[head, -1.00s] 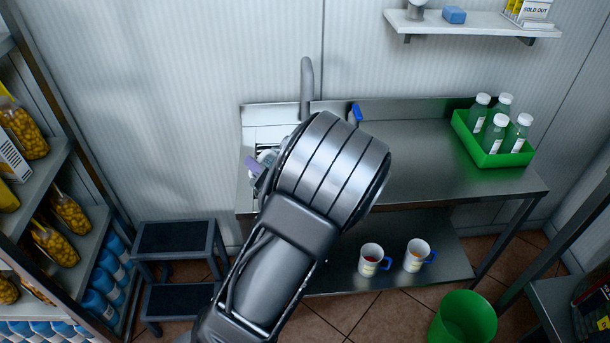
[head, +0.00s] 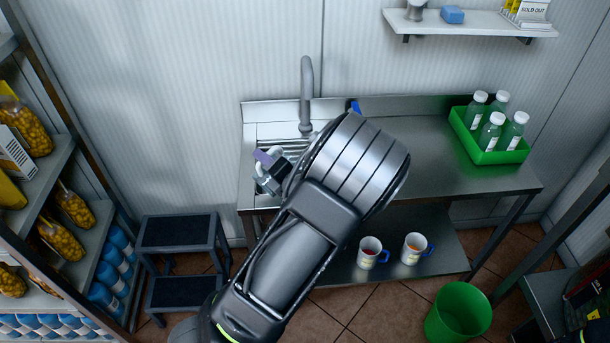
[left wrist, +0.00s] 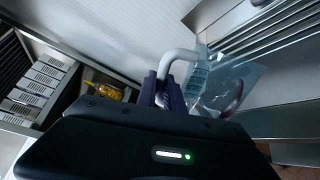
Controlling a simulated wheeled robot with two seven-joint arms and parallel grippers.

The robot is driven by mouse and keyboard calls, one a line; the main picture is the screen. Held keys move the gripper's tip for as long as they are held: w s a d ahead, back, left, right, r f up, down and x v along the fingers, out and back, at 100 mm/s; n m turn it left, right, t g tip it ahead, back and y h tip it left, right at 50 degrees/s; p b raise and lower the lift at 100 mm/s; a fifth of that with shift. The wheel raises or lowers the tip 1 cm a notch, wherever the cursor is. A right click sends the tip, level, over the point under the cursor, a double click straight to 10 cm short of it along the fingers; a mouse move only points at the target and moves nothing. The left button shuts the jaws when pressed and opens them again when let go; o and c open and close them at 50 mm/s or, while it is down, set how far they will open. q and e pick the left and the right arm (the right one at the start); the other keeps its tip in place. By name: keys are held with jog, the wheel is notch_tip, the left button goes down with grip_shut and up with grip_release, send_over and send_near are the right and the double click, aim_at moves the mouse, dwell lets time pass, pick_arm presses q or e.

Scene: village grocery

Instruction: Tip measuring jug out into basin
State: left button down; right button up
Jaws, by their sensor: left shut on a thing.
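My left gripper (head: 268,162) is over the left end of the steel sink unit, at the front of the basin (head: 262,132). Its purple fingers (left wrist: 166,92) are shut on the white handle of the measuring jug in the left wrist view. The jug (left wrist: 218,82) is clear with pale blue markings, and it shows beside the fingers. In the head view my left wrist and arm hide most of the jug. I cannot tell its exact tilt or whether anything is left in it. My right gripper is not in view.
A grey tap (head: 306,90) rises behind the basin. A green crate of bottles (head: 492,150) stands on the counter's right end. Two mugs (head: 370,252) stand on the lower shelf. A step stool (head: 180,240), stocked shelving (head: 60,210) and a green bin (head: 458,312) stand around.

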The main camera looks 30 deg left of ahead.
aim_at(283, 150)
pick_arm(q)
jog(key=shift+w+d+m, duration=0.1)
jog(key=shift+w+m, duration=0.2)
jog(key=shift+w, duration=0.05)
jog(key=shift+w+d+m+g, duration=0.2)
jog(key=shift+w+m, duration=0.1)
jog(key=shift+w, duration=0.45)
jog(key=shift+w+d+m+g, duration=0.2)
jog(key=shift+w+m, duration=0.1)
jog(key=shift+w, duration=0.4)
jog(key=shift+w, duration=0.15)
jog(key=shift+w+d+f+m, duration=0.1)
jog(key=shift+w+d+m, duration=0.05)
jog(key=shift+w+m, duration=0.3)
jog(key=shift+w+d+f+m, duration=0.1)
jog(key=shift+w+m, duration=0.25)
jog(key=shift+w, duration=0.05)
jog(key=shift+w+d+r+m+g+y, duration=0.1)
jog(key=shift+w+r+m+g+y, duration=0.1)
jog(key=shift+w, duration=0.2)
jog(key=shift+w+d+r+m+g+y, duration=0.1)
jog(key=shift+w+m+g, duration=0.1)
jog(key=shift+w, duration=0.15)
jog(key=shift+w+d+r+m, duration=0.15)
jog(key=shift+w+m, duration=0.25)
jog(key=shift+w, duration=0.15)
jog(key=shift+w+d+r+m, duration=0.1)
jog(key=shift+w+d+m, duration=0.05)
jog(key=shift+w+m, duration=0.3)
